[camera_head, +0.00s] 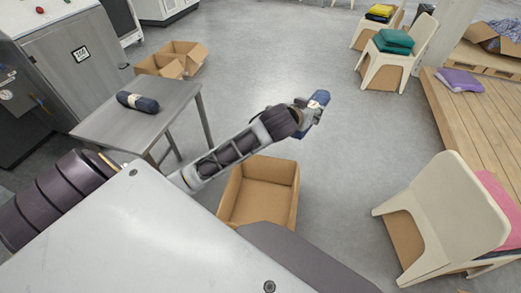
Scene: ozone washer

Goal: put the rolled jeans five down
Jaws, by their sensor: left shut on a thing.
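My left gripper (314,108) is stretched out from the left and is shut on a small dark blue roll, the rolled jeans (321,97), with a pale patch on it. The gripper hides part of the roll. It is in the air over grey floor, to the right of and beyond an open cardboard box (262,168). A similar dark blue roll (138,102) with a white label lies on the steel table (105,122) at the left. I cannot tell from its look which number either roll has. My right gripper is not in view.
A grey machine (80,60) stands at the left. Cream chairs (440,215) with folded cloths (393,41) and a wooden platform (483,115) are at the right.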

